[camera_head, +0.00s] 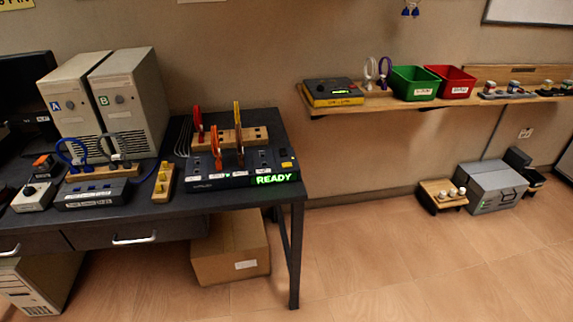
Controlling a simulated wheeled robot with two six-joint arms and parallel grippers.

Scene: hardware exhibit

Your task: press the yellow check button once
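A black console (222,181) sits near the right end of the dark desk, with a green lit "READY" display on its front right. A small yellow button (287,164) is on the console's top at the right, just above the display. It is too small to tell whether it is pressed or labelled. Red, orange and yellow upright handles stand at the console and at the wooden block (228,137) behind it. Neither of my grippers is in view.
A wall shelf (395,102) with green and red bins is at right. The floor in front is clear.

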